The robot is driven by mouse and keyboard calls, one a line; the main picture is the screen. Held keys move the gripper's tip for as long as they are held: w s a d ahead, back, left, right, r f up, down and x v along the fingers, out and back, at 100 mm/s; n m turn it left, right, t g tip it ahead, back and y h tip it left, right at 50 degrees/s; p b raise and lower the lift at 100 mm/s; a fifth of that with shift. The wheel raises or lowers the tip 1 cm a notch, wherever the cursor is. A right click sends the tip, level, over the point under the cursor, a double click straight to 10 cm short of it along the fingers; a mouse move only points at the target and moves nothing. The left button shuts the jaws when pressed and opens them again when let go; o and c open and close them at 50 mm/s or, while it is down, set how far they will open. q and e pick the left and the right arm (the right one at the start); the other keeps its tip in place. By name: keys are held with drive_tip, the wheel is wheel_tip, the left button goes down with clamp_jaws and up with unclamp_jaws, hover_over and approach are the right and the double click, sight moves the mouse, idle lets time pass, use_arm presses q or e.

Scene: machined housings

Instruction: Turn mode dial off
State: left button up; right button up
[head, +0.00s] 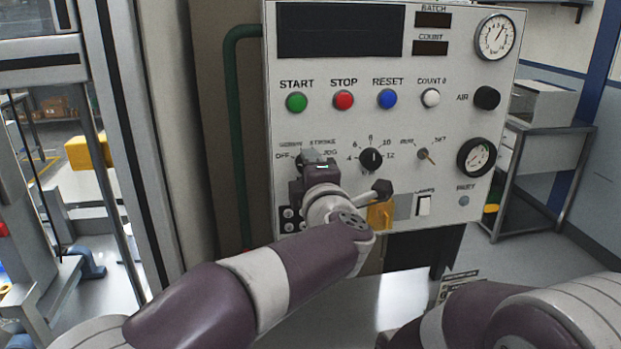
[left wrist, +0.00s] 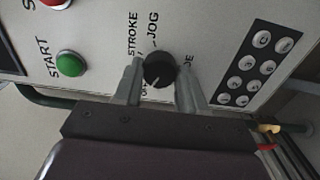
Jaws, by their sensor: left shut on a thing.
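The mode dial (left wrist: 159,71) is a round black knob with a pale pointer line, seen in the left wrist view. My left gripper (left wrist: 160,75) has one finger on each side of it and is shut on it. The pointer line sits at the dial's lower edge in that view, tilted slightly left, toward a label partly hidden by a finger. STROKE and JOG are printed above the dial there. In the head view my left gripper (head: 314,158) covers most of the dial, between the OFF and JOG labels. My right arm shows at the lower right, its gripper out of view.
The light control panel (head: 460,90) carries a green START button (head: 296,102), a red STOP button (head: 343,100), a blue RESET button (head: 387,98) and a numbered dial (head: 370,160) beside my gripper. A keypad (left wrist: 247,67) lies close to my fingers. A yellow part (head: 381,214) sits below.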

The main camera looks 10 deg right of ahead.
use_arm(q)
drive_tip(key=shift+r, duration=0.1)
use_arm(e)
drive_tip(key=shift+f, duration=0.1)
idle(0.3)
use_arm(q)
drive_tip(key=o, duration=1.1)
drive_tip(key=shift+c, duration=0.2)
drive_tip(key=shift+w, duration=0.1)
